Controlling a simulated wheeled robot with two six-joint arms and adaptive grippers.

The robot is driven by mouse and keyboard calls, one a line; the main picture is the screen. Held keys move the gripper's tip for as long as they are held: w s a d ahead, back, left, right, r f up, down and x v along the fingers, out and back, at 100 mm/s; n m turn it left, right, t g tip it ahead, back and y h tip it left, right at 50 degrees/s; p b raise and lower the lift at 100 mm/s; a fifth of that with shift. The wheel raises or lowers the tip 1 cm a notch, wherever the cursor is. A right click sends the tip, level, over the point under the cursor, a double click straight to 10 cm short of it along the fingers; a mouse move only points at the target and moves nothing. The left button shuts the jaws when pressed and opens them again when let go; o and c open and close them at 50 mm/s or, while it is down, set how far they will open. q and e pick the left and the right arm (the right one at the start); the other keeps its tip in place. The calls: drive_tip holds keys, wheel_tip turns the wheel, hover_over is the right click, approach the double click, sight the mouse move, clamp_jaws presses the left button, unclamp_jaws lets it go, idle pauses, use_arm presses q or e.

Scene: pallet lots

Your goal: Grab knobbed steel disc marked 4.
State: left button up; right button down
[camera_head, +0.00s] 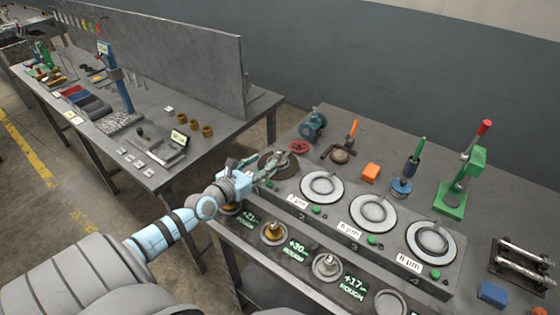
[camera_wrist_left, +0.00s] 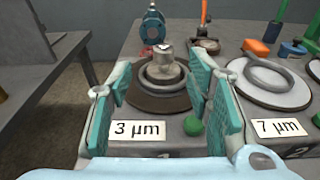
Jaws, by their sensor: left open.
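A steel knobbed disc (camera_wrist_left: 165,68) sits inside a ring on the dark brown round plate (camera_wrist_left: 150,101), behind the 3 µm label, in the left wrist view. A small mark shows on its knob top, too small to read. My left gripper (camera_head: 268,170) is open over this plate in the head view, with the disc seen between its fingers and no clear contact. Other knobbed discs stand along the bench's lower front: a brass-coloured one (camera_head: 274,233), a steel one (camera_head: 327,266) and another steel one (camera_head: 390,304). I cannot read a 4 on any. My right gripper is out of view.
Three pale ringed plates, the nearest to the gripper being this one (camera_head: 322,187), run rightward along the bench. Behind are a blue motor (camera_head: 313,125), an orange block (camera_head: 370,173) and a green press (camera_head: 465,175). A second table (camera_head: 150,115) stands left, across a gap.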

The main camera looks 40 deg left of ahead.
sight(276, 156)
use_arm(q)
drive_tip(key=w+b, duration=0.1)
drive_tip(key=w, duration=0.1)
drive_tip(key=w+f+b, duration=0.1)
drive_tip(key=w, duration=0.2)
drive_tip(key=w+b, duration=0.1)
drive_tip(key=w, duration=0.2)
drive_tip(key=shift+d+f, duration=0.15)
drive_tip(key=shift+f, duration=0.1)
drive_tip(key=shift+r, duration=0.15)
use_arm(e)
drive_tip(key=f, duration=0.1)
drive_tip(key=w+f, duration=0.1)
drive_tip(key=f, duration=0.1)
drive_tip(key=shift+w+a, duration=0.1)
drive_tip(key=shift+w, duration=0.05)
use_arm(q)
clamp_jaws()
